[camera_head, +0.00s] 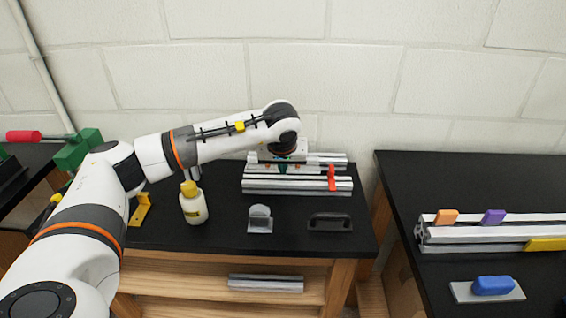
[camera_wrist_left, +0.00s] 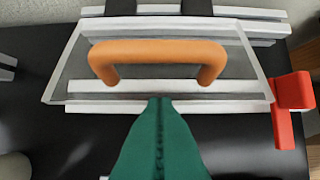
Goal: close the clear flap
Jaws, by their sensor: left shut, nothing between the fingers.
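The clear flap (camera_wrist_left: 72,68) is a see-through panel with an orange handle (camera_wrist_left: 158,49) across it. In the left wrist view it widens toward its lower edge and lies over pale aluminium rails; its exact angle is hard to tell. My left gripper (camera_wrist_left: 160,102) has green fingers pressed together, with nothing between them. Its tips show just below the handle, near the flap's lower edge; whether they touch it I cannot tell. In the head view, my wrist hides most of the flap, and only a bit of the gripper (camera_head: 283,168) shows. My right gripper is out of view.
A red latch (camera_head: 331,178) sits at the rails' right end and beside the flap in the left wrist view (camera_wrist_left: 291,95). A yellow-capped bottle (camera_head: 194,206), a grey block (camera_head: 260,219) and a dark handle (camera_head: 330,222) stand in front. A wall stands behind.

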